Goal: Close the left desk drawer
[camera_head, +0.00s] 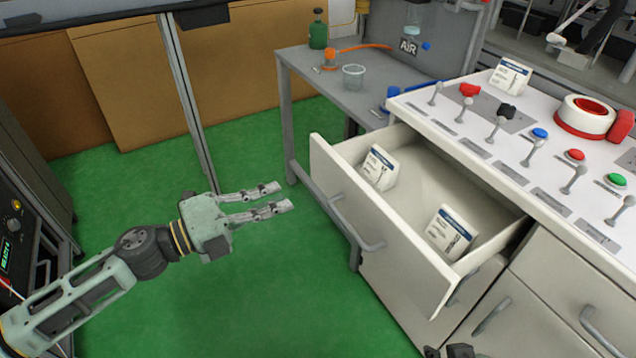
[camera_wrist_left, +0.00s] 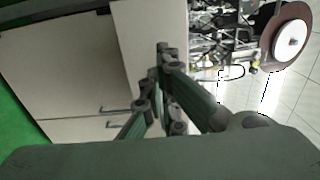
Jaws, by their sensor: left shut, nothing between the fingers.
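The left desk drawer (camera_head: 385,240) is pulled far out of the white desk, its front panel and grey bar handle facing my left arm. Two white boxes with blue print, one toward the back left (camera_head: 379,167) and one nearer the front right (camera_head: 450,232), lie inside it. My left gripper (camera_head: 284,196) is shut and empty, in front of the drawer and left of its front panel, apart from it. In the left wrist view its fingers (camera_wrist_left: 168,75) point at pale cabinet surfaces. A dark tip (camera_head: 448,351) at the bottom edge may be my right gripper, mostly out of frame.
The desk top (camera_head: 425,108) carries a row of switches and buttons, a red and white tape roll (camera_head: 585,117) and a box (camera_head: 509,76). A grey side table (camera_head: 330,88) stands behind the drawer. The green floor (camera_head: 270,290) before the drawer is clear.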

